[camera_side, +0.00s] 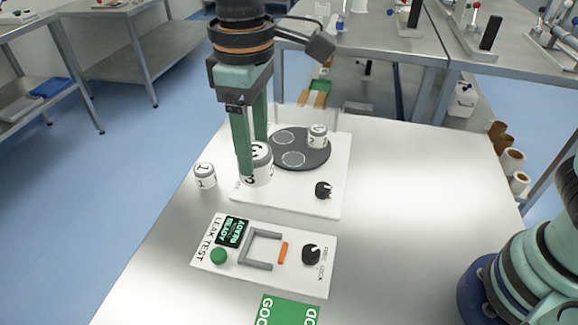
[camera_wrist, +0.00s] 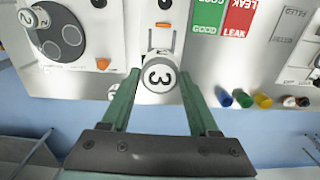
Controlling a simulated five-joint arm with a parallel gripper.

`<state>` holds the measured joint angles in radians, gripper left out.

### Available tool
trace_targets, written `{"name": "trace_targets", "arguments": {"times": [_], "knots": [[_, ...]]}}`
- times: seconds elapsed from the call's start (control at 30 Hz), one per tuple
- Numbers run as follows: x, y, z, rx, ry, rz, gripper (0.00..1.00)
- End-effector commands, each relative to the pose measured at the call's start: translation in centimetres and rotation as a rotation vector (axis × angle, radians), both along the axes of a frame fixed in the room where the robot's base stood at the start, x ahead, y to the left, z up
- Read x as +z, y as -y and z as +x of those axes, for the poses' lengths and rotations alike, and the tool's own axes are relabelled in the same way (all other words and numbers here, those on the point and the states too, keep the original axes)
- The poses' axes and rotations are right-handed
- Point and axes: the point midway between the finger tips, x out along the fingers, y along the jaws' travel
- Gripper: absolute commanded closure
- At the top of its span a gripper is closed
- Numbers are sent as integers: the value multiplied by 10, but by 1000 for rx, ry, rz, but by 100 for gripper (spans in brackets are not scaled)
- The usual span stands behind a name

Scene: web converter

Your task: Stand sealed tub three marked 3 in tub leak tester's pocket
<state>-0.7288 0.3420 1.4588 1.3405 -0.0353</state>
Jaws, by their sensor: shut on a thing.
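Sealed tub three (camera_side: 262,168), white with a grey band and a black 3 on its lid, is between the fingers of my gripper (camera_side: 253,160). The wrist view shows the tub's lid (camera_wrist: 158,76) facing the camera, with my gripper (camera_wrist: 158,82) shut on it. In the side view the tub overlaps the turntable plate's near left part; its height above the plate is hard to tell. The leak tester (camera_side: 212,272) lies nearer the side camera, with a grey bracket pocket (camera_side: 247,248) that looks empty. In the wrist view the tub partly hides this bracket (camera_wrist: 151,38).
Tub one (camera_side: 205,175) stands on the table left of the turntable plate. Tub two (camera_side: 317,137) stands on the dark turntable (camera_side: 314,157). A black knob (camera_side: 311,253) and green button (camera_side: 218,257) flank the pocket. Green GOOD (camera_wrist: 208,14) and red LEAK (camera_wrist: 238,17) pads lie beyond.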

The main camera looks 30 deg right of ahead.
Motion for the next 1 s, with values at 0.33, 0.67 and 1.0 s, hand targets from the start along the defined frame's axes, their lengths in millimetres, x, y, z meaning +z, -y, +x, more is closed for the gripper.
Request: {"name": "trace_targets", "arguments": {"times": [0.33, 0.67, 1.0], "knots": [[-61, -1, -7, 13, -6, -6, 88], [-136, -1, -6, 12, -4, -4, 88], [-169, -2, -6, 12, -3, -3, 88]]}}
